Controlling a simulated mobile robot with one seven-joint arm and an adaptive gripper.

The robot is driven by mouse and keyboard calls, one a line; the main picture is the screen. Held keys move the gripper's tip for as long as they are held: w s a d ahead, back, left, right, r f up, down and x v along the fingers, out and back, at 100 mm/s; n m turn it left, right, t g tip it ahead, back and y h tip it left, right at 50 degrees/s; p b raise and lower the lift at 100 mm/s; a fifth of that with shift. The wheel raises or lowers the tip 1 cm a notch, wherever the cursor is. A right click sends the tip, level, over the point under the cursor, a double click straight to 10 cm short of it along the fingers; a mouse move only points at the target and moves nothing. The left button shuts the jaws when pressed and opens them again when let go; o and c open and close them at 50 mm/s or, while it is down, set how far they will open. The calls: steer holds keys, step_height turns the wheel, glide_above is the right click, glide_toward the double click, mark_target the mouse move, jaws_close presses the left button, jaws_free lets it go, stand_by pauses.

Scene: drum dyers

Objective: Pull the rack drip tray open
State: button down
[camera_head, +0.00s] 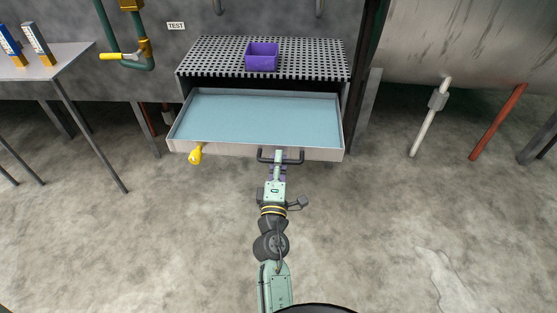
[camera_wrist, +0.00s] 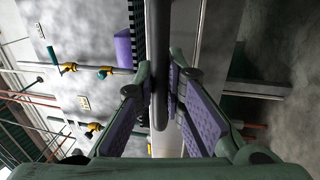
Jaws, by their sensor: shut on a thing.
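The rack drip tray (camera_head: 255,118) is a shallow grey drawer with a pale blue inside. It stands pulled out from under a perforated rack top (camera_head: 215,58), with its inside widely exposed. A dark bar handle (camera_head: 293,158) is fixed to its front face. My gripper (camera_head: 279,160) reaches the handle from the front and is shut on it. In the wrist view the handle (camera_wrist: 158,70) runs between the two purple-padded fingers of my gripper (camera_wrist: 162,100). The fingertips' contact is partly hidden in the head view.
A purple bin (camera_head: 262,56) sits on the rack top. A side table (camera_head: 62,62) stands at left, a large tank (camera_head: 470,40) at right. Floor in front is mostly clear, with a puddle (camera_head: 447,283) at lower right.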

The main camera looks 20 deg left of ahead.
steer(key=c, duration=1.7)
jaws_free()
steer(key=shift+o, duration=0.2)
